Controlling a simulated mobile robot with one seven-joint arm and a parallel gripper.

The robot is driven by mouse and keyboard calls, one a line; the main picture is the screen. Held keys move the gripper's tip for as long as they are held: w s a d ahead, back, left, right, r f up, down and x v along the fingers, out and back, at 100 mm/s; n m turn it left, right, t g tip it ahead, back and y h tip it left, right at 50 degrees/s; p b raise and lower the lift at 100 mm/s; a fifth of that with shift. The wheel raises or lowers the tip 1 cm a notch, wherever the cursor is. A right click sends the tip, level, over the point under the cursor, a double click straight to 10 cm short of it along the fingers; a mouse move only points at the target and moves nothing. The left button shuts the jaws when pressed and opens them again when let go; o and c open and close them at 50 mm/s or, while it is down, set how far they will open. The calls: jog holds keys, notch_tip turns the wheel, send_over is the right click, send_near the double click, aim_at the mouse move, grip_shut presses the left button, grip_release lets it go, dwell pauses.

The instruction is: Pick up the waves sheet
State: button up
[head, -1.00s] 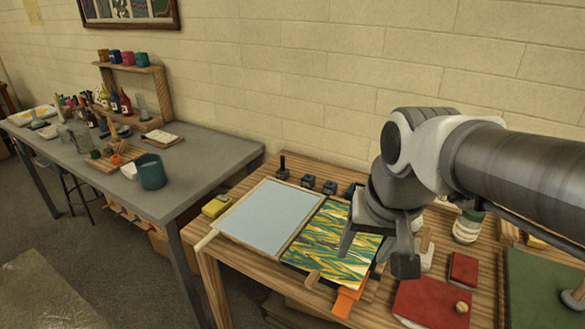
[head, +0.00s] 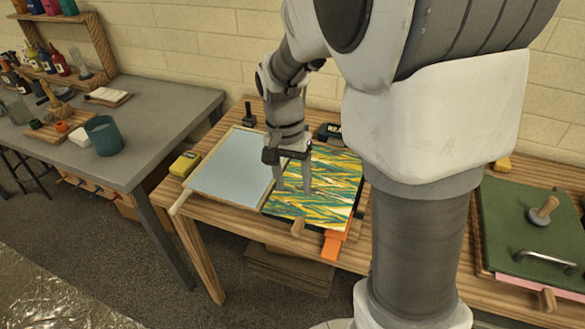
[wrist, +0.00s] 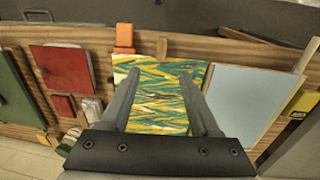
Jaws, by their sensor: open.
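The waves sheet (head: 325,200) has green, yellow and white wavy streaks. It lies on the wooden table, right of a pale blue panel in a wooden frame (head: 232,166). My gripper (head: 293,190) is open and empty, pointing down over the sheet's left part in the head view. In the wrist view the sheet (wrist: 155,88) lies between and beyond the two fingers of my gripper (wrist: 157,82). I cannot tell how far the fingertips are above it. My arm hides part of the sheet's back edge in the head view.
An orange piece (head: 334,243) and a wooden block (head: 298,227) sit at the sheet's front edge. A yellow box (head: 185,164) stands left of the panel. A green board with a handle (head: 530,225) lies at the right. A grey table (head: 150,140) is at the left.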

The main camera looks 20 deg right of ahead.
send_over(298, 223)
jog(key=f, duration=0.8)
jog(key=shift+a+f+b, duration=0.2)
jog(key=shift+b, duration=0.15)
jog(key=shift+d+f, duration=0.15)
jog(key=shift+f, duration=2.45)
grip_shut()
